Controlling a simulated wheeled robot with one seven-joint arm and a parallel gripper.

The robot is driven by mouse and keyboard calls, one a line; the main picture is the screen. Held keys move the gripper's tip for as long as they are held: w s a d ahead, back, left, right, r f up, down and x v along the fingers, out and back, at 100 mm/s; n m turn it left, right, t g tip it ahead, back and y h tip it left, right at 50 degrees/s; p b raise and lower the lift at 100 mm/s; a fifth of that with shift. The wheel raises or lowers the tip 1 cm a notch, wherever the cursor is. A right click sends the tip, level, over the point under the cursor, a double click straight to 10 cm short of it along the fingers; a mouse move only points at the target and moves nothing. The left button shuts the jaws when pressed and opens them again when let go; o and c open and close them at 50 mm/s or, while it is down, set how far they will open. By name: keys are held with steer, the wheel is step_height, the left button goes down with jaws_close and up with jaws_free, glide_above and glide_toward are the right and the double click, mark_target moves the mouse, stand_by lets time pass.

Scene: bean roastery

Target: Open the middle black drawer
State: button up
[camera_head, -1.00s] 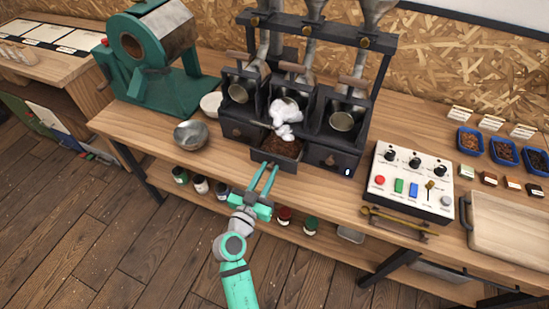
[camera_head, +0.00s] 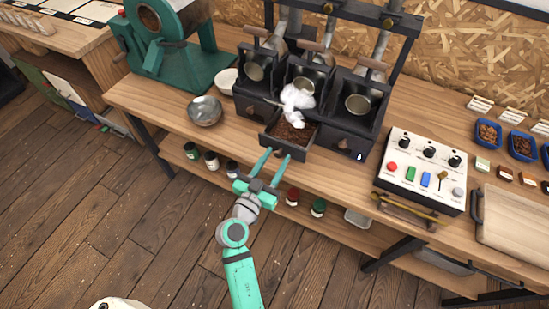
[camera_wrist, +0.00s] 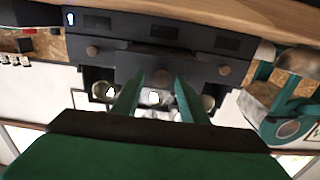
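The middle black drawer (camera_head: 290,144) stands pulled out of the black grinder unit in the head view, with brown coffee grounds (camera_head: 291,131) inside. White cloudy material (camera_head: 297,101) shows above it. My gripper (camera_head: 278,155) is just in front of the drawer, its two green fingers apart and nothing visibly held. In the upside-down wrist view, the fingers (camera_wrist: 157,88) spread on either side of the drawer's round knob (camera_wrist: 161,78). I cannot tell whether they touch it. The side drawers (camera_head: 340,147) look shut.
A metal bowl (camera_head: 205,111) stands left of the unit, near the green roaster (camera_head: 165,60). A control box (camera_head: 425,170) and a wooden tray (camera_head: 512,226) are to the right. Jars (camera_head: 318,208) stand on the lower shelf. The floor in front is clear.

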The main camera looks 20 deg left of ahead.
steer(key=s, duration=1)
steer(key=shift+s+a, duration=0.2)
steer(key=s+d+f+n+g+y, duration=0.3)
steer(key=s+d+f+g, duration=0.1)
steer(key=s+d+f, duration=0.6)
steer(key=s+d+r+m+h, duration=0.1)
steer(key=s+d+r, duration=0.2)
steer(key=s+d, duration=0.2)
steer(key=s+d+r+m+t+h, duration=0.1)
steer(key=s+d+r, duration=0.3)
steer(key=s+d, duration=0.1)
steer(key=shift+s+d+m, duration=0.15)
steer(key=shift+s+m, duration=0.15)
steer(key=shift+s, duration=0.5)
